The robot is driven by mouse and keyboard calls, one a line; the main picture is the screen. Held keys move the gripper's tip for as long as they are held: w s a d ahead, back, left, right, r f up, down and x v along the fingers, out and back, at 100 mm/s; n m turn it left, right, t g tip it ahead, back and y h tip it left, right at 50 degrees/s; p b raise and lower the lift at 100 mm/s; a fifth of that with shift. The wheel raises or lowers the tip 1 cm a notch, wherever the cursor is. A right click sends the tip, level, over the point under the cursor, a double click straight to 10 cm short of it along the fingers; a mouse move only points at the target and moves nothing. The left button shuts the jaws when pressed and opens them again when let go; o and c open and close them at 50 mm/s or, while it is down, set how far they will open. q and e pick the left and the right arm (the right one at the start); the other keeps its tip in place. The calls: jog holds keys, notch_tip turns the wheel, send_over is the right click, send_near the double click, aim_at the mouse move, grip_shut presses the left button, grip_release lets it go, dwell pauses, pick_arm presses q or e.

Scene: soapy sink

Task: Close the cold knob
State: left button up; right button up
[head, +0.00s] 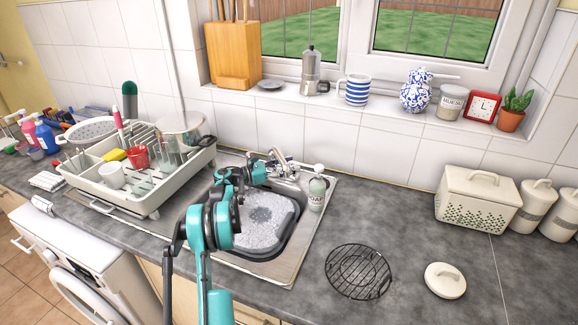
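The chrome tap (286,166) stands at the back of the steel sink, behind the basin. Its knobs are small and partly covered by my gripper, so I cannot tell which one is the cold knob or how far it is turned. My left arm rises from the bottom of the picture across the sink's left side. My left gripper (262,167) is at the tap's left side, very close to it. I cannot tell whether it touches a knob or how its fingers stand. My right gripper is not in view.
The sink basin (292,226) holds a dark tub (265,219) with grey-white suds. A soap bottle (317,190) stands right of the tap. A loaded dish rack (150,205) is left of the sink. A round wire rack (357,271) and lid (445,280) lie on the right worktop.

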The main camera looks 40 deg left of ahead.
pick_arm(q)
jog(key=shift+n+t+y, duration=0.3)
jog(key=shift+n+y, duration=0.1)
jog(key=shift+y, duration=0.2)
